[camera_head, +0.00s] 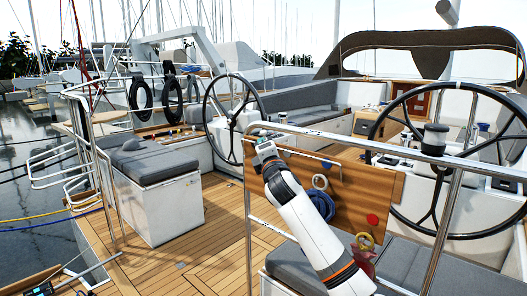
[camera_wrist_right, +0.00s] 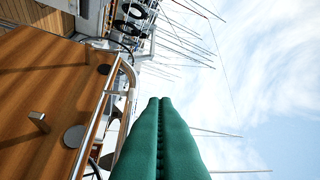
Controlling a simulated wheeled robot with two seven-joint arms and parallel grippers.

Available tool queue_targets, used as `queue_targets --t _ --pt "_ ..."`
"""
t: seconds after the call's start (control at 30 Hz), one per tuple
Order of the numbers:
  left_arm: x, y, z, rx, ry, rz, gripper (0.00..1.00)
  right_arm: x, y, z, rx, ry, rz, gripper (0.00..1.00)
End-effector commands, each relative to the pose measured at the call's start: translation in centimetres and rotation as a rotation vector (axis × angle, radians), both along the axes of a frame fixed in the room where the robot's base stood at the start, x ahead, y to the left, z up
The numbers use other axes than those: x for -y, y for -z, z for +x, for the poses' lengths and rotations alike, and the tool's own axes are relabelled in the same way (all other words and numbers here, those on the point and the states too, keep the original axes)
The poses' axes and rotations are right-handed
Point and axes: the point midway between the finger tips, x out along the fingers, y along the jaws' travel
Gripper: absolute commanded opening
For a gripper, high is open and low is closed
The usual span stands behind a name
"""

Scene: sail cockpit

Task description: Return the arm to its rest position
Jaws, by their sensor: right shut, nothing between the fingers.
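My right arm, white with orange bands, reaches up from the bottom of the head view. Its gripper (camera_head: 262,143) is at the upper left corner of an upright wooden panel (camera_head: 345,190), close to the steel rail. In the right wrist view the two green fingers (camera_wrist_right: 160,112) lie together, shut with nothing between them. Whether they touch the rail or panel I cannot tell. My left gripper is not in view.
A steel rail (camera_head: 400,156) crosses above the panel. A blue rope coil (camera_head: 322,205) hangs on the panel. Two steering wheels, the right one (camera_head: 433,211) nearer, and a grey-cushioned bench (camera_head: 152,165) stand around. The teak deck (camera_head: 205,265) at lower left is largely clear.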

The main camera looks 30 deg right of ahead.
Motion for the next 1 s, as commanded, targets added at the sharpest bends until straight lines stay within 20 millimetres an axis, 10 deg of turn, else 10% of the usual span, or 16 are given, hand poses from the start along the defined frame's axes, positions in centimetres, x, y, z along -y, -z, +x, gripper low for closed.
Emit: queue_targets --t 0.73,0.87,1.0 --pt "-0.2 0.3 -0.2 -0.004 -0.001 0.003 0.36 -0.3 0.4 -0.8 -0.006 -0.002 0.004 0.0" --pt "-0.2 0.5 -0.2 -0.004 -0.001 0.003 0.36 -0.4 4.3 0.0 -0.055 -0.018 0.057 0.0" --pt "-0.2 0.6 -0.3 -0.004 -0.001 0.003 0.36 -0.8 13.5 1.0 -0.166 -0.047 0.192 0.0"
